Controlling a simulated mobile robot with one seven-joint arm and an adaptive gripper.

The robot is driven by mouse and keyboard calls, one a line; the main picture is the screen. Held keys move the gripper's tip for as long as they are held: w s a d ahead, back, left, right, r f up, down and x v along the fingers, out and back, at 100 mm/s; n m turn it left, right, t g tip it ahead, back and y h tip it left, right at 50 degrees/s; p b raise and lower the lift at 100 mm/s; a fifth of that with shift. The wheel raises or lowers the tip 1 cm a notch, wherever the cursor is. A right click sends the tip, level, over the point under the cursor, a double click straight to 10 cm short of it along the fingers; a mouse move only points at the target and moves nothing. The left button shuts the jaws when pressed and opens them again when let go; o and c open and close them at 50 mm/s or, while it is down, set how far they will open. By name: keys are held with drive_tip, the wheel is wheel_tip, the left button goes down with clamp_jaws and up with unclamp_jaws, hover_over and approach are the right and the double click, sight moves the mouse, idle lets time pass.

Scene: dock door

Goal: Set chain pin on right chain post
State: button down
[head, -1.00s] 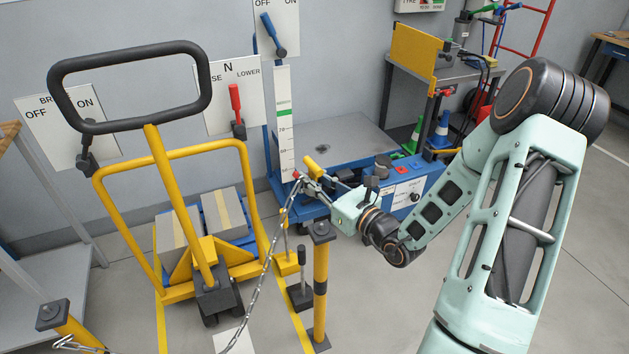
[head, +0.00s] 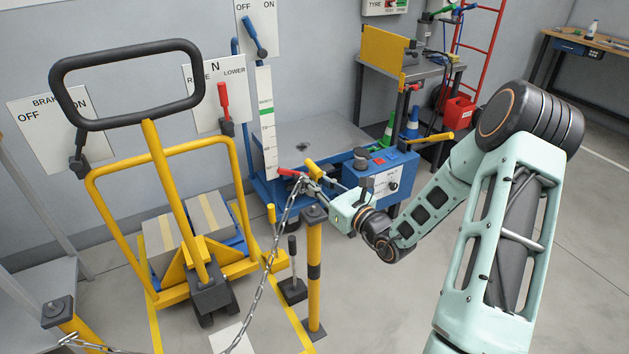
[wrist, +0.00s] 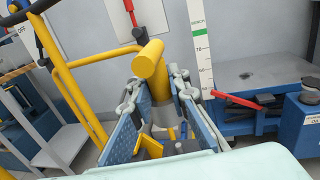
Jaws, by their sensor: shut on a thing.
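The chain pin (wrist: 153,70), with a yellow T-shaped head and a grey collar, is between the blue-padded fingers of my gripper (wrist: 157,112), which is shut on it. In the head view the pin's yellow head (head: 313,169) shows just above my gripper (head: 316,187). The grey chain (head: 262,273) runs up from the lower left to the gripper. The right chain post (head: 314,265) is yellow with a black band and a dark cap. Its top lies just below the gripper in the picture; the pin's lower end is hidden, so I cannot tell whether it touches the post.
A yellow pallet truck (head: 178,230) with boxes stands left of the right post. The left chain post (head: 72,325) is at lower left. A blue lift table (head: 325,139) with a red lever (head: 288,172) stands close behind my gripper. Grey floor is open at right.

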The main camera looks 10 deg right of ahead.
drive_tip(key=shift+f+b, duration=2.5)
drive_tip(key=shift+f, duration=0.45)
drive_tip(key=shift+f, duration=0.65)
drive_tip(key=c, duration=2.1)
unclamp_jaws()
drive_tip(key=shift+r, duration=0.1)
drive_tip(key=shift+p+v, duration=0.6)
drive_tip(key=shift+v, duration=4.95)
